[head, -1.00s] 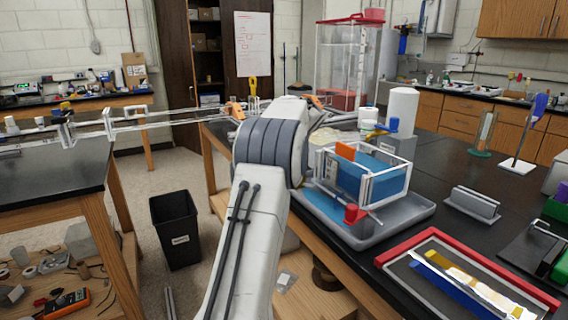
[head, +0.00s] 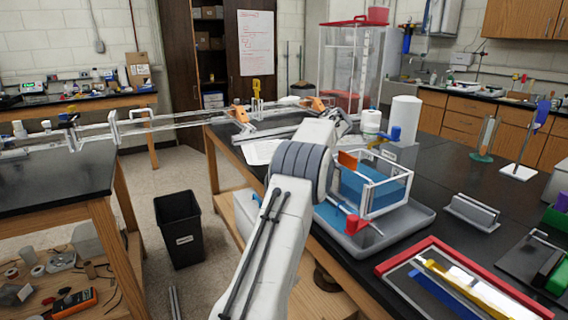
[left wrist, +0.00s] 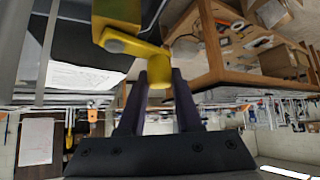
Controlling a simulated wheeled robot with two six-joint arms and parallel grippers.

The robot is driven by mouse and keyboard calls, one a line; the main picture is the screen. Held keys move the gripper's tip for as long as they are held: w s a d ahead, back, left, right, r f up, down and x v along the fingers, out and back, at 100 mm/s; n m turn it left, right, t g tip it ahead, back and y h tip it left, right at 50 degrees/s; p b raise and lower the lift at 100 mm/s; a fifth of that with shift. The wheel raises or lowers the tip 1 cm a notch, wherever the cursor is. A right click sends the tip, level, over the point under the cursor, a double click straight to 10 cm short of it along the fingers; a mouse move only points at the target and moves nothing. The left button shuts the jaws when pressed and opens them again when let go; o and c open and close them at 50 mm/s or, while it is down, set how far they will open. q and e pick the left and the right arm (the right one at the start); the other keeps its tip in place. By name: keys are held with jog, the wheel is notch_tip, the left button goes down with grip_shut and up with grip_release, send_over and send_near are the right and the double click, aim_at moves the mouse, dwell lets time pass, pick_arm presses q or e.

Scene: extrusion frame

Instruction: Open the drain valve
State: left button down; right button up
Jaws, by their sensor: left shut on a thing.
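In the left wrist view, a yellow lever (left wrist: 135,46) extends from a yellow valve body (left wrist: 117,13) at the top of the picture. A grey round cap sits at the lever's pivot. My left gripper (left wrist: 158,80) has its two dark fingers on either side of the lever's yellow end and is shut on it. In the head view, my left arm rises from the bottom centre. Its gripper and the held lever are hidden there behind the arm. My right gripper is in neither view.
A clear open-topped box (head: 372,186) with blue contents stands in a grey tray (head: 405,231), close right of my arm. A white sheet (head: 262,152) lies on the bench left of the arm. A black bin (head: 180,230) stands on the floor. A red-edged tray (head: 440,243) lies front right.

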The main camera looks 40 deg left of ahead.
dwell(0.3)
pick_arm(q)
jog(key=c, duration=0.6)
grip_release()
jog(key=shift+w+d+r, duration=0.1)
jog(key=shift+d+r, duration=0.25)
jog(key=shift+r, duration=0.05)
jog(key=p+v, duration=0.5)
jog(key=v, duration=0.4)
jog(key=shift+d, duration=0.2)
jog(key=shift+r, duration=0.1)
